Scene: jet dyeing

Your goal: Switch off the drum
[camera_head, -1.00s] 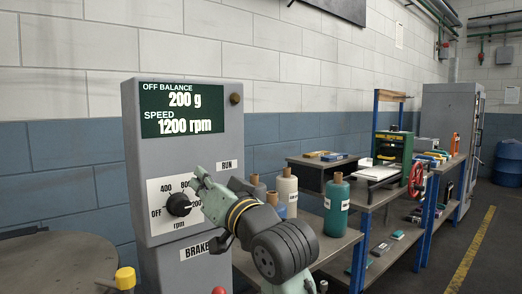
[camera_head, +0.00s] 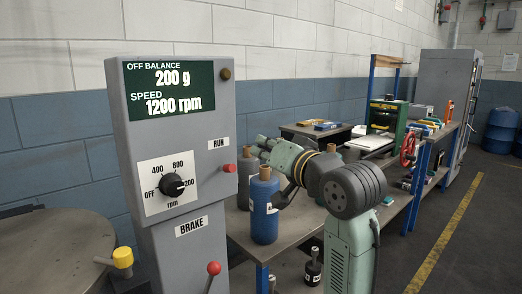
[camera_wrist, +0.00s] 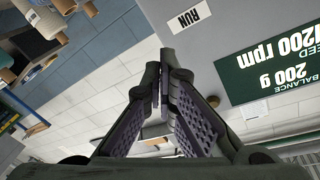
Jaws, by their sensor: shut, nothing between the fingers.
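The grey control panel (camera_head: 221,110) stands at the left in the head view. Its green display (camera_head: 169,90) reads off balance 200 g and speed 1200 rpm. The black speed knob (camera_head: 172,184) sits on a white dial marked OFF, 400, 800 and 1200 rpm; its pointer is to the right, near the 1200 mark. A red button (camera_head: 229,168) is below the RUN label, and a red-knobbed lever (camera_head: 213,268) is below the BRAKE label. My gripper (camera_head: 258,143) is right of the panel, apart from the knob. In the wrist view my gripper (camera_wrist: 158,67) is shut and empty, with the display (camera_wrist: 278,70) beyond.
A green machine with a red wheel (camera_head: 407,149) is farther back on the bench. A yellow-knobbed handle (camera_head: 123,258) and a round drum top (camera_head: 50,250) are at the lower left.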

